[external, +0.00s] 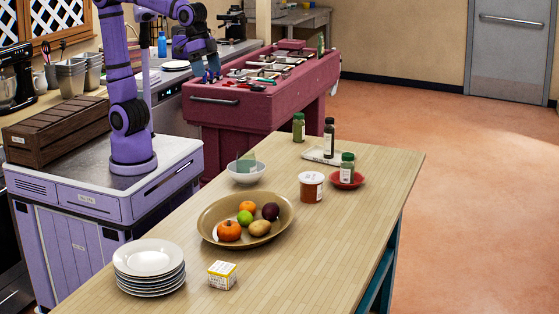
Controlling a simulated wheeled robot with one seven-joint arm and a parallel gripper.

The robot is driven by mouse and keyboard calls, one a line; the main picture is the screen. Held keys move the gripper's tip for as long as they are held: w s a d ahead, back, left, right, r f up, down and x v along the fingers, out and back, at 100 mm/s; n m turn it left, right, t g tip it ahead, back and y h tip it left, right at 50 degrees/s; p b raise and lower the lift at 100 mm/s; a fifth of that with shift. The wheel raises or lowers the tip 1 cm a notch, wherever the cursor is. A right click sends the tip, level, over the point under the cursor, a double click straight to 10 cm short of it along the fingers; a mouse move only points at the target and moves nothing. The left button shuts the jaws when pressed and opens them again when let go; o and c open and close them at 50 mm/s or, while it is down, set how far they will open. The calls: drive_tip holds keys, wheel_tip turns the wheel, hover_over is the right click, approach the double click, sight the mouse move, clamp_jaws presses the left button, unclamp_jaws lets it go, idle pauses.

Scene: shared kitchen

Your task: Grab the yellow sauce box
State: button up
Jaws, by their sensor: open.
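A small white and yellow box (222,276) stands on the near end of the wooden table (350,215), just right of a stack of white plates. It is the only yellow box I can see. My gripper (211,77) is open and empty. It hangs at the upper left, pointing down, in front of the red drawer unit in the picture. It is well apart from the box, farther back in the scene.
Near the box are the plate stack (150,262) and a wide brown bowl (207,222) of fruit. A white bowl (246,175), a red-brown jar (311,187) and several bottles stand farther back. The table's right side is clear. The red drawer unit (240,105) stands behind.

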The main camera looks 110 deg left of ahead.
drive_tip(key=w+d+f+g, duration=0.1)
drive_tip(key=w+d+f, duration=0.2)
drive_tip(key=w+d, duration=0.85)
drive_tip(key=g, duration=0.3)
hover_over(222, 268)
drive_tip(key=shift+y, duration=0.4)
drive_tip(key=f, duration=3)
drive_tip(key=shift+w+d, duration=0.15)
drive_tip(key=shift+w, duration=0.05)
wheel_tip(222, 268, down, 6)
drive_tip(key=shift+r, duration=0.2)
drive_tip(key=shift+s+a+f, duration=0.1)
drive_tip(key=shift+f, duration=1.25)
drive_tip(key=shift+s+a+f, duration=0.1)
drive_tip(key=shift+f, duration=1.25)
drive_tip(key=c, duration=1.1)
